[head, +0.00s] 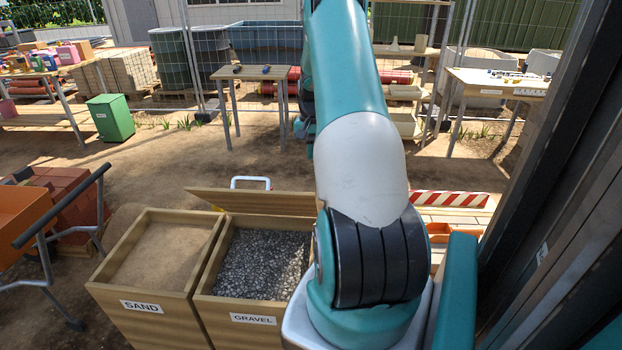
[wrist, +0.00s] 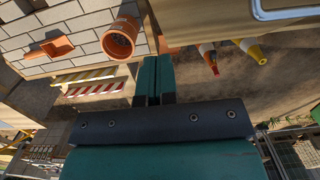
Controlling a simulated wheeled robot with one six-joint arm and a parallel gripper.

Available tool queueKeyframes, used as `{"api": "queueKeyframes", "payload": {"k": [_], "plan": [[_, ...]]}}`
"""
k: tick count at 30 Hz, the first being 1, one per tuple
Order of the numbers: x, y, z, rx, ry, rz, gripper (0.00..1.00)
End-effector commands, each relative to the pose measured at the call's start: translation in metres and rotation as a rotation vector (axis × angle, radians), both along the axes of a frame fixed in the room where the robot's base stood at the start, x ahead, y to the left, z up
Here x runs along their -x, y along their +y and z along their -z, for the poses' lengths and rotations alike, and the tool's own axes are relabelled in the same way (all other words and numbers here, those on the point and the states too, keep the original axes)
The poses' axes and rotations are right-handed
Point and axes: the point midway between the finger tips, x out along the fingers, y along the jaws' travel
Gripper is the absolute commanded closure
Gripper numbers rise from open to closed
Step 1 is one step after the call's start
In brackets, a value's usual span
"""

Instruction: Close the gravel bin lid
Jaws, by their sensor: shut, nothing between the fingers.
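The gravel bin (head: 238,308) is an open-topped wooden box labelled GRAVEL, filled with grey gravel. Its lid (head: 265,201) stands raised at the back edge, tilted away, with a pale handle (head: 250,182) at its top. In the wrist view, a wooden panel (wrist: 215,22) with a metal handle (wrist: 285,12) fills the top right; it looks like the lid. My gripper (wrist: 157,62) is shut and empty, its teal fingers beside and just below that panel's left end. I cannot tell if they touch. In the head view my arm hides the bin's right side and the fingers.
The sand bin (head: 160,250) stands left of the gravel bin. An orange wheelbarrow (head: 28,222) is at far left. A striped barrier (head: 450,198) lies behind on the right. Traffic cones (wrist: 250,50) and an orange pipe piece (wrist: 120,38) show in the wrist view. A dark post rises at right.

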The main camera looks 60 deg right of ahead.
Motion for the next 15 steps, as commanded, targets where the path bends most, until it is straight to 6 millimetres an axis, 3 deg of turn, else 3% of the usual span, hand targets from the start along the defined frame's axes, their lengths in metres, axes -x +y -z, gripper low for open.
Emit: {"api": "queueKeyframes", "payload": {"k": [8, 15], "plan": [[0.003, 0.007, 0.056, -0.004, 0.003, -0.002, 1.00], [0.012, 0.029, 0.076, -0.003, 0.001, -0.003, 1.00]]}}
